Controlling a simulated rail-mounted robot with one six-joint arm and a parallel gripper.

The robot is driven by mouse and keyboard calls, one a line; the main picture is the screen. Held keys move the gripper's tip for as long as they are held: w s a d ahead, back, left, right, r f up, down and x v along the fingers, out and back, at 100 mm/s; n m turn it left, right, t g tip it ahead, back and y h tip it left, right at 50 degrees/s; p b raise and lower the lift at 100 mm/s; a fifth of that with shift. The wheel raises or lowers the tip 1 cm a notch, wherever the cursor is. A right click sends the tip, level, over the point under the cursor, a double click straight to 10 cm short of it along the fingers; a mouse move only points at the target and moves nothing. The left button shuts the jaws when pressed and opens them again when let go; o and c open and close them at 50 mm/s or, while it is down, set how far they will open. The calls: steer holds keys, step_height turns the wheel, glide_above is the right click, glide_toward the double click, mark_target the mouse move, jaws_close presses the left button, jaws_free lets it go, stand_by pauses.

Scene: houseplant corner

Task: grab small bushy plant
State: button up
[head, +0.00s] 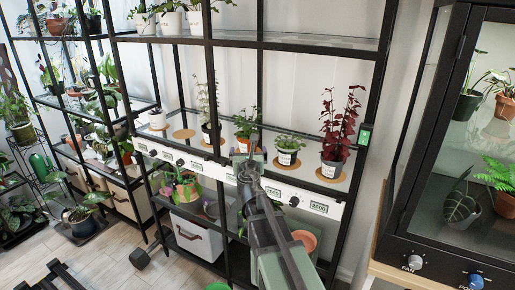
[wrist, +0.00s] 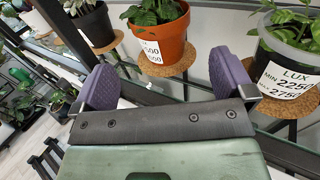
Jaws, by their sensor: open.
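A low, bushy green plant (head: 289,143) stands in a white labelled pot (head: 287,158) on a cork mat on the middle shelf. In the wrist view its pot (wrist: 285,62) is at the right, cut off by the edge, with a label reading LUX MIN 2250, MAX 2750. A taller leafy plant (head: 246,123) in a terracotta pot (wrist: 160,41) stands to its left. My gripper (head: 249,158) is at the shelf's front, below the terracotta pot. In the wrist view my gripper (wrist: 160,82) has its purple pads wide apart and nothing between them.
A red-leaved plant (head: 338,128) stands right of the bushy plant, and another potted plant (head: 208,110) stands left of the terracotta pot. A white front rail (head: 318,203) and black rack posts border the shelf. A glass cabinet (head: 450,140) is at the right.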

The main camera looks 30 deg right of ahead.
mark_target(248, 133)
steer(key=x, duration=1)
steer(key=shift+w+d, duration=0.1)
steer(key=shift+w, duration=0.05)
steer(key=shift+r, duration=0.1)
steer(key=c, duration=0.7)
